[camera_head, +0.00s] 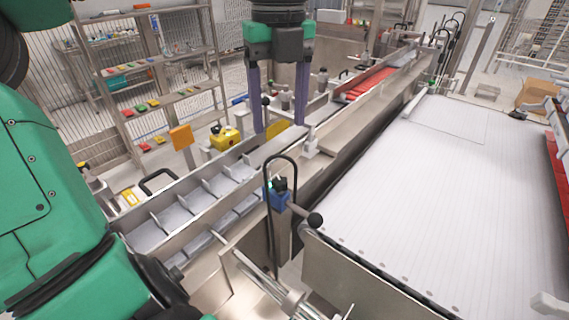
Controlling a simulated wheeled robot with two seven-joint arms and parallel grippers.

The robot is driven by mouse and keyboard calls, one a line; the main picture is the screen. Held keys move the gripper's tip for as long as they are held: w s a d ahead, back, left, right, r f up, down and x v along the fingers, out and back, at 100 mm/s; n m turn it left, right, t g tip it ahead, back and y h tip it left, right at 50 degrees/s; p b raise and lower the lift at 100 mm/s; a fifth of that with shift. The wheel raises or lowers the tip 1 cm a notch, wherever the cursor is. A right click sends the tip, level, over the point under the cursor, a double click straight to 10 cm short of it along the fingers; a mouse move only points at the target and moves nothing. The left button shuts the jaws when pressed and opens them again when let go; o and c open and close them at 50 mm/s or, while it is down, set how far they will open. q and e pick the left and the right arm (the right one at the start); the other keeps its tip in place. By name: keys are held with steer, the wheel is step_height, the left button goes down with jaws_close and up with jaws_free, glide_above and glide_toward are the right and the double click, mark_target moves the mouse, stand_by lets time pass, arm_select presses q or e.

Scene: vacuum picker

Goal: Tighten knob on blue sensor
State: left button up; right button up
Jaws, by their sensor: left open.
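The blue sensor (281,201) is a small blue block on the metal frame near the middle of the view. A dark knob (279,184) sits at its top, and a thin dark looped bar stands right around it. My left gripper (279,126) hangs from the top of the view with its two purple fingers pointing down and spread apart. It is open and empty, and in the picture it appears above the sensor, apart from it. My right gripper is not in view.
A rod with a black ball end (315,220) juts out beside the sensor. A wide white conveyor (430,190) fills the right side. A divided metal tray (190,205) lies at the left. A yellow box (225,137) and an orange panel (181,137) stand behind it.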

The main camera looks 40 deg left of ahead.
arm_select(q)
glide_toward(280, 180)
steer(key=shift+s+d+f, duration=0.15)
steer(key=shift+s+f, duration=0.2)
steer(key=shift+s, duration=0.2)
steer(key=f, duration=0.5)
steer(key=w+f, duration=0.1)
steer(key=f, duration=0.1)
steer(key=shift+w+f, duration=0.1)
steer(key=shift+f, duration=0.1)
steer(key=shift+s+f, duration=0.2)
steer(key=shift+w, duration=0.1)
jaws_close()
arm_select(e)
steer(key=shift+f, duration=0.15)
